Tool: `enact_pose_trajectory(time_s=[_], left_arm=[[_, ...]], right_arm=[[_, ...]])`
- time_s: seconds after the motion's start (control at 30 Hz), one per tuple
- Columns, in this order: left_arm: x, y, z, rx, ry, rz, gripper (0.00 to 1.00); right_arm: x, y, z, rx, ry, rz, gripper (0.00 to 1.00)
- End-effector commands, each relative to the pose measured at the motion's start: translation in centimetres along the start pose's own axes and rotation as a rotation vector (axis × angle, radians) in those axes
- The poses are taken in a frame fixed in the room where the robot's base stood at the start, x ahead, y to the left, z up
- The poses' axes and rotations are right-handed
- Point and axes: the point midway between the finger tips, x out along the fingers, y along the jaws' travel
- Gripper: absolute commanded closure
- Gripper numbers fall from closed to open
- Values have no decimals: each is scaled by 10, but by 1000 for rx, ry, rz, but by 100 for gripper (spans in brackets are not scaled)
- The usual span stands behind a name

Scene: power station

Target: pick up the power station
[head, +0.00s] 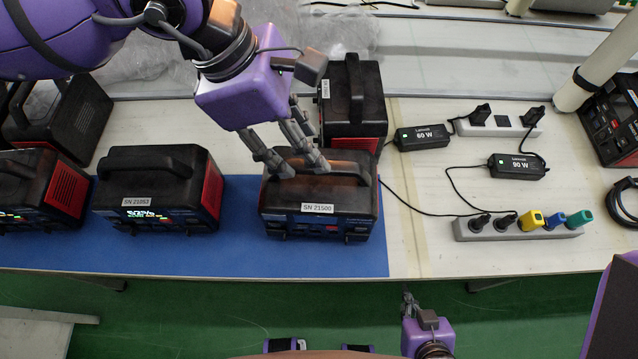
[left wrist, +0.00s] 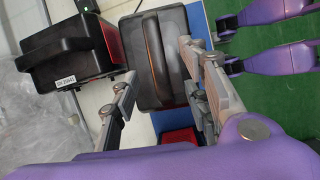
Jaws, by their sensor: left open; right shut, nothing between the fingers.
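Several black and red power stations stand on the table, and the task line does not say which one is meant. The power station labelled SN 21500 (head: 350,220) stands upright on the blue mat, below my left gripper (head: 298,170). That gripper is open, with its fingers at the station's top handle. The left wrist view shows the handle of this power station (left wrist: 157,92) between the spread fingers of my left gripper (left wrist: 158,66). Whether the fingers touch it, I cannot tell. My right gripper (head: 408,298) is shut and empty, low in front of the table.
Another power station (head: 352,95) stands close behind SN 21500. Adapters and power strips (head: 500,232) with cables lie to the right.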

Motion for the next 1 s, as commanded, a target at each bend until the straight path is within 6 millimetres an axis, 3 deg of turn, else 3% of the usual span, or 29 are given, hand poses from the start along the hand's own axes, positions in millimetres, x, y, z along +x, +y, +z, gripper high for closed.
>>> enact_pose_trajectory(time_s=[0.17, 0.5, 1.0], left_arm=[[21, 0, 0, -2, -3, -3, 58], [66, 3, -5, -2, -5, -3, 58], [71, 3, -6, -3, -6, -3, 58]], right_arm=[[-4, 2, 11, 0, -22, 3, 100], [-2, 1, -9, 1, 12, 0, 100], [-2, 0, -6, 2, 6, 0, 100]])
